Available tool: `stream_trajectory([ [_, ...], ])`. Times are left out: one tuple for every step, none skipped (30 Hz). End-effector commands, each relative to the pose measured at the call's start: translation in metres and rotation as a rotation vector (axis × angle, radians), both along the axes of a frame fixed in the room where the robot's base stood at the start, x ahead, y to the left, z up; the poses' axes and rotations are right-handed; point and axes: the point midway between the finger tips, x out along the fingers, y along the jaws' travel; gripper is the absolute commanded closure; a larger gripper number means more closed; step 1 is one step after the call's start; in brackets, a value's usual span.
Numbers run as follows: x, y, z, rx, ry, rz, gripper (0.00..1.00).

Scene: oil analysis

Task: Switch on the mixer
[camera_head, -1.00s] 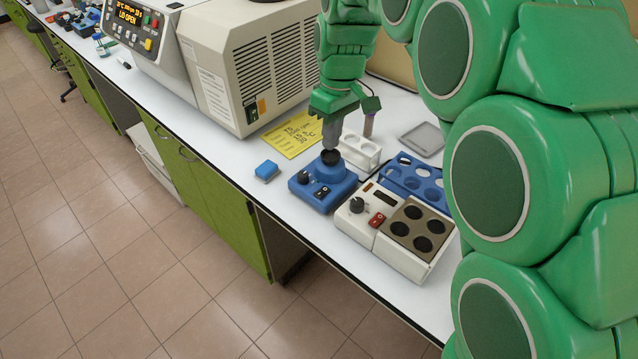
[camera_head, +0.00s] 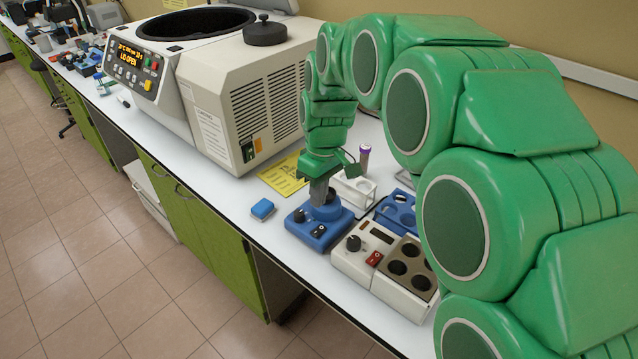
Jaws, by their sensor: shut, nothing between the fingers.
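The mixer (camera_head: 312,228) is a small blue device on the white bench. It has a black knob (camera_head: 297,215) at its front left, a black rocker switch (camera_head: 319,230) on its front face and a round raised cup at the back. The switch position is too small to tell. My gripper (camera_head: 318,200) points down at the mixer's cup, above and behind the switch, with its fingers shut and empty. The fingers hide part of the cup, and I cannot tell whether they touch it.
A white heater block (camera_head: 350,262) with a red switch stands right of the mixer. Behind are a white rack (camera_head: 354,190) with a purple-capped tube (camera_head: 365,155) and a blue rack (camera_head: 396,210). A blue box (camera_head: 262,209) lies left. A large centrifuge (camera_head: 205,105) stands behind.

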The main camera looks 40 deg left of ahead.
Motion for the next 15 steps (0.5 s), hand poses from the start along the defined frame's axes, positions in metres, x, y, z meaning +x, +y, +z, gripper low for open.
stream_trajectory([
  [-0.002,0.0,-0.009,-0.003,0.002,0.0,1.0],
  [-0.002,0.0,-0.014,-0.002,0.001,0.0,1.0],
  [-0.003,0.0,-0.021,-0.001,0.0,0.0,1.0],
  [-0.003,0.0,-0.025,-0.002,0.0,0.001,1.0],
  [-0.004,0.0,-0.03,-0.002,0.001,0.001,1.0],
  [-0.005,0.0,-0.037,-0.002,0.0,0.001,1.0],
  [-0.005,0.0,-0.041,-0.001,0.0,0.001,1.0],
  [-0.006,0.0,-0.046,0.0,-0.001,0.001,1.0],
  [-0.007,0.0,-0.052,-0.001,0.0,0.001,1.0],
  [-0.007,0.0,-0.057,-0.001,0.0,0.001,1.0],
  [-0.008,0.0,-0.061,-0.002,0.001,0.001,1.0],
  [-0.009,-0.001,-0.066,-0.002,0.001,0.001,1.0],
  [-0.009,-0.001,-0.069,-0.002,0.001,0.001,1.0],
  [-0.009,0.0,-0.072,0.0,0.001,0.001,1.0],
  [-0.01,0.0,-0.076,0.001,0.0,0.0,1.0],
])
